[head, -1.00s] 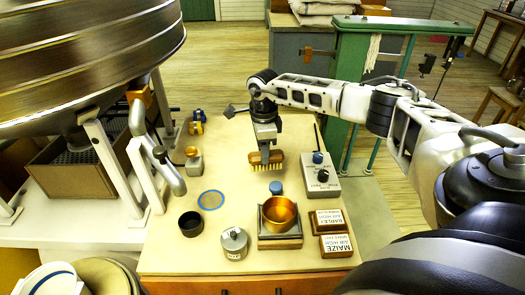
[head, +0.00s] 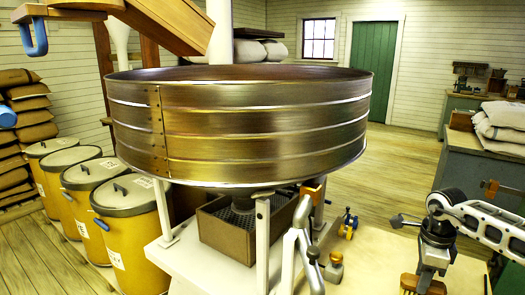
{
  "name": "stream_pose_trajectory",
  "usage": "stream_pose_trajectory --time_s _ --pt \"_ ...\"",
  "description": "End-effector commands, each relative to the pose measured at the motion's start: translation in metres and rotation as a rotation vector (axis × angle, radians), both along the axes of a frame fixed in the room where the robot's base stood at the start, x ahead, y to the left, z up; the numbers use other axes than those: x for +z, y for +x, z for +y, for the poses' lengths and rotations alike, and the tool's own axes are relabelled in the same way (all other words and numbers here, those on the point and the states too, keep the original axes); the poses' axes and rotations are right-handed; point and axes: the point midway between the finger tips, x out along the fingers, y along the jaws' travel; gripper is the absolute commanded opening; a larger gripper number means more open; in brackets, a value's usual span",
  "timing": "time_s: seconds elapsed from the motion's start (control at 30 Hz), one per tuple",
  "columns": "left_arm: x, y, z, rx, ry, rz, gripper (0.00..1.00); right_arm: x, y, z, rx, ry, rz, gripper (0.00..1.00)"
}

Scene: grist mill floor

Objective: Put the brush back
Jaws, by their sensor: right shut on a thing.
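The brush (head: 421,285) has a tan-brown back and shows at the bottom edge of the head view, partly cut off. My right gripper (head: 428,273) is shut on it, pointing down above the pale worktop (head: 372,270). The height of the brush over the worktop is hard to tell, as its lower part is out of frame. My left gripper is not in view.
A large round metal sifter drum (head: 240,125) fills the middle, above a brown box (head: 228,235) with a dark mesh. Yellow drums (head: 125,235) with grey lids stand at left.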

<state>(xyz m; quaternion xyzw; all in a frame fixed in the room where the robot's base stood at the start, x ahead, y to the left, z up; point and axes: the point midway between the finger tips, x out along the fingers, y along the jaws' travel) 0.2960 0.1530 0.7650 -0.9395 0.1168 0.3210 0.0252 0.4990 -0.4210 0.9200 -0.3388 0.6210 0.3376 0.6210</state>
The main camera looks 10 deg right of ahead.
Motion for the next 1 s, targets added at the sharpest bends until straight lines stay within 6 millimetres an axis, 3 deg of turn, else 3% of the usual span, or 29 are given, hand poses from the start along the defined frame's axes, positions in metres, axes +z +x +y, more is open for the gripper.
stream_pose_trajectory --time_s 0.03,0.17,0.47,0.67,0.8,1.0 --pt "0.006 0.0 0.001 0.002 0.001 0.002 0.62 0.014 0.0 0.0 0.0 0.0 -0.001 0.18" --pt "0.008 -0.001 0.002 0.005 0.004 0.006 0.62 0.032 0.0 0.0 0.0 0.0 -0.001 0.18" --pt "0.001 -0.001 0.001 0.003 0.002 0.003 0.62 0.03 -0.004 0.054 0.38 0.015 0.002 0.18" --pt "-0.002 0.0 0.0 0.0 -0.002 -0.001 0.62 0.035 -0.019 0.111 0.831 0.024 0.001 0.18" --pt "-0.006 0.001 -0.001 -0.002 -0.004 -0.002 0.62 0.04 -0.043 0.161 1.274 0.025 -0.003 0.18" --pt "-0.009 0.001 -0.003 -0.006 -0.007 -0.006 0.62 0.048 -0.082 0.211 1.837 0.011 -0.003 0.18"
